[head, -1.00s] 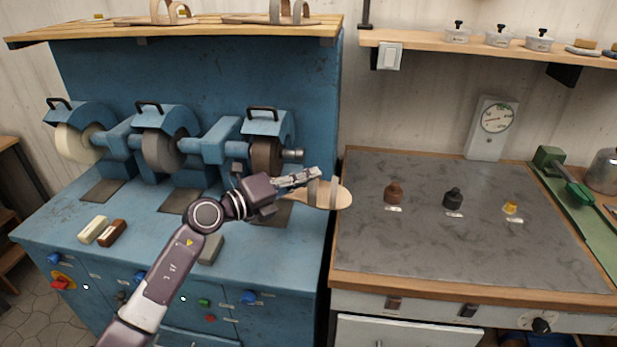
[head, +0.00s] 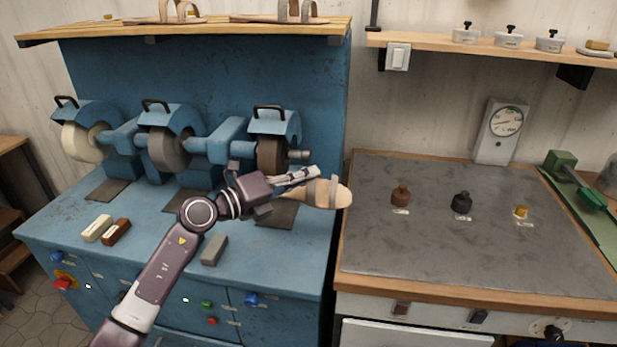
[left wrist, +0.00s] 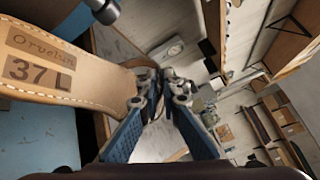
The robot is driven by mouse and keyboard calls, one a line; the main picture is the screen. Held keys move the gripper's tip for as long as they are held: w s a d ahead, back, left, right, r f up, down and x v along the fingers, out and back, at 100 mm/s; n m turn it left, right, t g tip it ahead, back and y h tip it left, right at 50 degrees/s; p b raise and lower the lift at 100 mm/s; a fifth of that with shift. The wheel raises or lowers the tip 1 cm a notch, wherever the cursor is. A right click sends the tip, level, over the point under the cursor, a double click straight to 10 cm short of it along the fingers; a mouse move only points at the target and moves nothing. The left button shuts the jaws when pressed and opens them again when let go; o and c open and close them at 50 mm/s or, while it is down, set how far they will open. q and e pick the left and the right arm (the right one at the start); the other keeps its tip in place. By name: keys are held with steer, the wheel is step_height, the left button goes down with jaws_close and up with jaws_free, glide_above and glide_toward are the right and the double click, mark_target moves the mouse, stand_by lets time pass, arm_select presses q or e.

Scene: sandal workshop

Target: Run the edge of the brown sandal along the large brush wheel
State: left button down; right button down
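A tan sandal with a brown strap (head: 342,196) is held out at the end of my left arm, over the right edge of the blue machine. In the left wrist view its sole (left wrist: 75,75), marked "37 L", fills the upper left. My left gripper (head: 309,178) is shut on the sandal; the blue fingers come together at its edge in the left wrist view (left wrist: 155,82). A dark brown wheel (head: 272,156), apparently a brush, sits behind and left of the sandal, with a visible gap between them. My right gripper is not in view.
A grey wheel (head: 169,149) and a cream wheel (head: 82,142) stand farther left on the blue machine (head: 150,235). Two blocks (head: 106,230) and a grey block (head: 214,250) lie on its top.

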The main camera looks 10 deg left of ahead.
arm_select(q)
steer(key=shift+a+r, duration=0.1)
steer(key=shift+a, duration=0.1)
steer(key=shift+a, duration=0.5)
steer(key=shift+a, duration=0.15)
stand_by(0.7)
steer(key=shift+a, duration=0.25)
stand_by(0.5)
steer(key=shift+a+b, duration=0.35)
steer(key=shift+a, duration=0.15)
steer(key=shift+a, duration=0.15)
steer(key=shift+s+a, duration=0.1)
steer(key=shift+a, duration=0.6)
